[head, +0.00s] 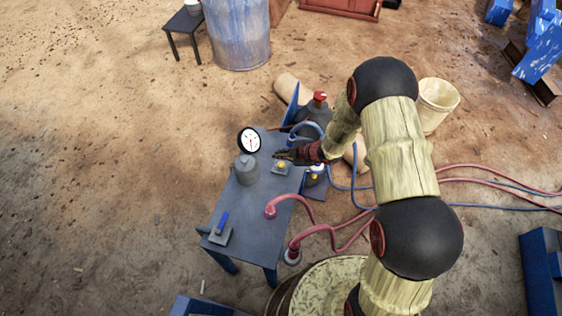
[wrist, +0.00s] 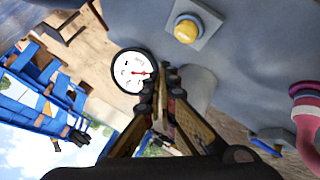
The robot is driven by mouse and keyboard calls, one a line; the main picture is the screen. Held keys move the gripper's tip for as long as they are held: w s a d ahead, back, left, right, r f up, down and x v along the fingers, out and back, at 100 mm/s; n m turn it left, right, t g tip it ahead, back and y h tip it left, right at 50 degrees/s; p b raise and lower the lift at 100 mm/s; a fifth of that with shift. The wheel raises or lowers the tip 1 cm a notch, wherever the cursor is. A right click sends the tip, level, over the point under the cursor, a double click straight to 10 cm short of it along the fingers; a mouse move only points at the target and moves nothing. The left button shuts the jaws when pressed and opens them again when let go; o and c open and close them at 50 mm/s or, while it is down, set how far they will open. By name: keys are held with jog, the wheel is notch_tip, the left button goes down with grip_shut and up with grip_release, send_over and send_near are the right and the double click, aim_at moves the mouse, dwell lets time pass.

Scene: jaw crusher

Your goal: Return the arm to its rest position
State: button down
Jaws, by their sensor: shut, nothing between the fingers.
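My gripper (head: 281,155) is at the end of my arm, stretched out over the grey table (head: 258,197) in the head view. Its fingers are shut and hold nothing. It is just above a small plate with a yellow button (head: 282,164). In the wrist view the shut fingers (wrist: 168,72) point toward the white-faced gauge (wrist: 132,72). The yellow button (wrist: 187,29) lies above the fingertips in that picture. Whether the fingers touch anything cannot be told.
A blue lever (head: 222,222) sits at the table's near end. Pink hoses (head: 320,228) and blue hoses (head: 340,187) run right. A red-topped valve (head: 320,98) stands behind. A cream bucket (head: 438,100) is beyond my arm. Open dirt lies left.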

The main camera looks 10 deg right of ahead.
jog(key=shift+r+p, duration=0.3)
jog(key=shift+r, duration=0.35)
jog(key=shift+f, duration=0.1)
